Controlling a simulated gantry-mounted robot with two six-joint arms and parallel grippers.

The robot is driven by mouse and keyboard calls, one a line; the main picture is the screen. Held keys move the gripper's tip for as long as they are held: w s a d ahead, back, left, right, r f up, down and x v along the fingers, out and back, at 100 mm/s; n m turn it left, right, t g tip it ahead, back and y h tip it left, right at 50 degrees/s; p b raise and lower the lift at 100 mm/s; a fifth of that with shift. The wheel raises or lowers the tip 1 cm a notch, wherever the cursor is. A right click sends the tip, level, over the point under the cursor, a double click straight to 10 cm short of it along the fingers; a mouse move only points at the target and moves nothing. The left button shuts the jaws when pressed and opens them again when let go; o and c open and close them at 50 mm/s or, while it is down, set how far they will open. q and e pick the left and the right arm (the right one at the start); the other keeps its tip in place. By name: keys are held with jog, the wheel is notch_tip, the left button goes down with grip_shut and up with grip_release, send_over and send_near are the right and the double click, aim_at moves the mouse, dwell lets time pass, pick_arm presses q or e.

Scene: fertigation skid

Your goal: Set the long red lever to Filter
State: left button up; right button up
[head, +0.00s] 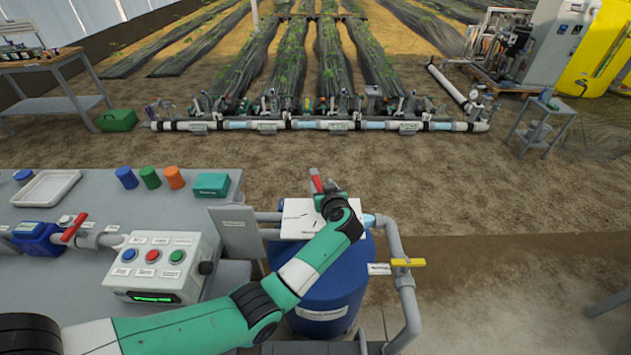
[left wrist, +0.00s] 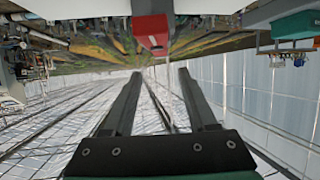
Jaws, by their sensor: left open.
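The long red lever (head: 317,184) stands up behind a white labelled plate (head: 297,222) above a blue tank in the head view. The plate's lettering is too small to read, and my arm covers part of it. My left gripper (head: 328,193) is at the lever, and its wrist hides the lever's lower part and pivot. In the left wrist view the red lever end (left wrist: 152,32) lies just beyond the tips of the open fingers (left wrist: 158,75), roughly between them. I cannot tell whether they touch it. My right gripper is not in view.
A yellow-handled valve (head: 408,262) sits on the grey pipe at the right. A control box (head: 158,265) with coloured buttons and a shorter red handle (head: 74,228) are on the bench at the left. The blue tank (head: 330,287) stands below the plate.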

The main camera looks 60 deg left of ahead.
aim_at(315, 174)
pick_arm(q)
jog(key=b+x, duration=0.4)
jog(key=x, duration=0.3)
jog(key=shift+d+f, duration=0.1)
jog(key=shift+a, duration=0.35)
grip_shut()
dwell(0.8)
